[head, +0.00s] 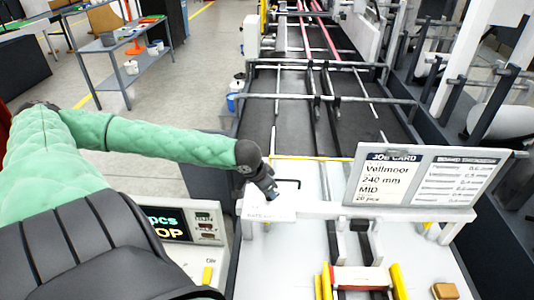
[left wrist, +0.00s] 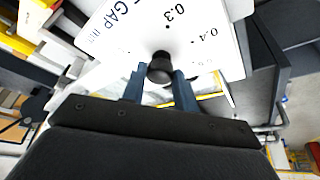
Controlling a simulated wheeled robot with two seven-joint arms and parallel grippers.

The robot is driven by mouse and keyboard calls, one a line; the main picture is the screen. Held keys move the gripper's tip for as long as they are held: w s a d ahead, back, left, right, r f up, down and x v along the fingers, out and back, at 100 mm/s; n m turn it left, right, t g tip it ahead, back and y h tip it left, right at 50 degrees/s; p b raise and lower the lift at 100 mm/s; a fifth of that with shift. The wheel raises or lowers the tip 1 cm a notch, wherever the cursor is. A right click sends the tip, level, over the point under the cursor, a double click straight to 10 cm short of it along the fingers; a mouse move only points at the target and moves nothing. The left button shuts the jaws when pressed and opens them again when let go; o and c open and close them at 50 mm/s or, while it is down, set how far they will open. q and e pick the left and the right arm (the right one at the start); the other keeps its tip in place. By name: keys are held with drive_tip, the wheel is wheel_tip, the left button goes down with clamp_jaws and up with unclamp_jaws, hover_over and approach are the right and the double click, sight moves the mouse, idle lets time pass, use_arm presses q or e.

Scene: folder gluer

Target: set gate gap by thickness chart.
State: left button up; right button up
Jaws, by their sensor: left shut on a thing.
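My left gripper (head: 272,194) is over the white gap dial plate (head: 258,214) on the feeder's left side. In the left wrist view, its two blue-grey fingers (left wrist: 158,84) are shut on a black round knob (left wrist: 160,68). The dial plate (left wrist: 205,22) there reads GAP, with 0.3 and 0.4 beside dots. The knob's pointer cannot be made out. The job card (head: 382,180) reads Vellmoor, 240 mm, MID, 20 pcs. The thickness chart (head: 460,182) beside it has several rows, too small to read surely. My right gripper is not in view.
A control panel (head: 205,238) with a partly hidden display stands left of the feeder. A white crossbar (head: 320,210) spans the feeder under the card board. Yellow guides (head: 398,282) and a tan block (head: 445,291) are at the front. Belts run away behind.

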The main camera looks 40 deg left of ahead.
use_arm(q)
drive_tip(key=n, duration=0.2)
drive_tip(key=n+y, duration=0.1)
drive_tip(key=n, duration=0.1)
drive_tip(key=n+y, duration=0.1)
drive_tip(key=n, duration=0.1)
drive_tip(key=shift+d, duration=0.3)
drive_tip(key=n+y, duration=0.1)
drive_tip(key=n, duration=0.2)
drive_tip(key=shift+w+g, duration=0.1)
drive_tip(key=shift+g, duration=0.2)
drive_tip(key=shift+n+y, duration=0.3)
drive_tip(key=shift+n, duration=0.1)
drive_tip(key=o, duration=1)
drive_tip(key=shift+c, duration=0.2)
